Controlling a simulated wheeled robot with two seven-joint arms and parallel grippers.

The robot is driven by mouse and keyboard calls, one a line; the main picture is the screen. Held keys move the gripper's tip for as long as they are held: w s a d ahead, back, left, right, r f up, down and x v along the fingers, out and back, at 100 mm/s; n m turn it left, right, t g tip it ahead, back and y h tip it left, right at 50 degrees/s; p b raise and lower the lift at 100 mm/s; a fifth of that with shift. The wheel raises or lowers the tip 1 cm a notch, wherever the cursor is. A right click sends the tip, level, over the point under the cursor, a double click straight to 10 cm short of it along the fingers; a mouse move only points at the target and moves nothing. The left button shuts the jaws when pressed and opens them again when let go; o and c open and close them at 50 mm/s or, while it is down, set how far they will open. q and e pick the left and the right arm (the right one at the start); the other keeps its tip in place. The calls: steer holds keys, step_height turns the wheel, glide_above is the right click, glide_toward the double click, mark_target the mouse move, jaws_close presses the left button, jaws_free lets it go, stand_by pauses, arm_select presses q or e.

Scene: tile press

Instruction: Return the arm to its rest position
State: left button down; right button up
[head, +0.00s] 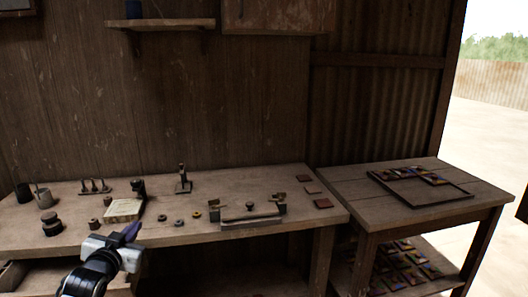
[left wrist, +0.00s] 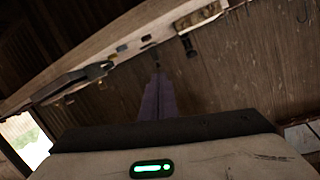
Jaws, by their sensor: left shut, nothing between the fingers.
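My left gripper (head: 130,232) is in the lower left of the head view, in front of the workbench (head: 285,185) and near its front edge. Its dark purple fingers are shut with nothing between them, and they point up toward the bench. In the left wrist view the closed fingers (left wrist: 158,97) point away from the camera, toward the tilted bench and plank wall. The gripper appears apart from the things on the bench. My right gripper is not in either view.
The bench holds a press-like tool (head: 183,180), a pale block (head: 124,210), a metal fixture (head: 250,212), small rings and cups (head: 45,198).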

arm_select(q)
steer(key=s+d+f+g+h, duration=0.1)
steer(key=s+d+f, duration=0.2)
steer(key=s+f, duration=0.25)
steer(key=s+d+f+g, duration=0.1)
steer(key=s+d+f, duration=0.25)
steer(key=f, duration=0.35)
steer(key=s+d+f+g+h, duration=0.1)
steer(key=s+d+f, duration=0.3)
steer(key=s, duration=0.7)
steer(key=s+d+f+g+h, duration=0.1)
steer(key=s+d+f+g, duration=0.1)
steer(key=s+d+f, duration=0.2)
steer(key=s+d+f+g, duration=0.2)
steer(key=s+f, duration=0.7)
steer(key=s, duration=0.9)
steer(key=shift+s+d+h, duration=0.25)
steer(key=shift+d+h, duration=0.15)
steer(key=shift+d, duration=0.5)
steer(key=shift+a, duration=0.1)
